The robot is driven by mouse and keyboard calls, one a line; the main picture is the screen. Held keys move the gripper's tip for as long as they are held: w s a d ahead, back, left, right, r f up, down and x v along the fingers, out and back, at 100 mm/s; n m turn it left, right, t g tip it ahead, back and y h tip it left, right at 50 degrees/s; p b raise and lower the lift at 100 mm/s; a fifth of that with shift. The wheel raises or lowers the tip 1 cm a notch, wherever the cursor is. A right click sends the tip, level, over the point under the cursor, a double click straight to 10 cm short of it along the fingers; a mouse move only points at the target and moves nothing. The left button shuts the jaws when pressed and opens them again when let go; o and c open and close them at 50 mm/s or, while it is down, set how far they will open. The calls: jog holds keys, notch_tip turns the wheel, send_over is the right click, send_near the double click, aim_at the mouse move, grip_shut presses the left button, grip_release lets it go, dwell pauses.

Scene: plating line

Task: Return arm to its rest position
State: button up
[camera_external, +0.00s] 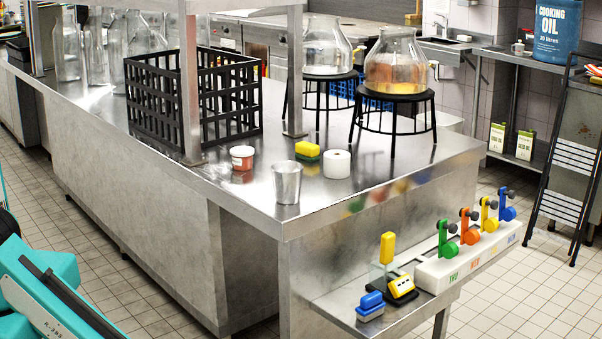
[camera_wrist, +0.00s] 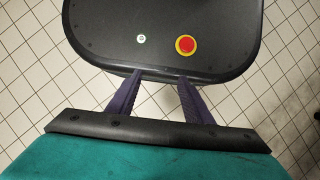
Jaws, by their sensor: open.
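My gripper (camera_wrist: 161,78) shows in the wrist view as two dark purple fingers. They are spread apart with nothing between them. The fingertips point at the edge of a rounded black panel of my own base, which carries a red button in a yellow ring and a small white button. I cannot tell whether the fingertips touch the panel. In the external view, teal parts of my body show at the lower left, and the gripper's fingers are not visible there.
A steel counter (camera_external: 350,200) holds a black crate (camera_external: 262,100), a metal cup (camera_external: 287,182), a white roll (camera_external: 337,164), a yellow-green sponge (camera_external: 307,149) and flasks on black stands. A lower shelf (camera_external: 350,298) carries coloured valves (camera_external: 470,228). The tiled floor (camera_external: 100,240) left of the counter is clear.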

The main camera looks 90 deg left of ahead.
notch_tip(320, 180, up, 2)
jog(key=shift+r+p, duration=0.25)
jog(key=shift+p, duration=0.5)
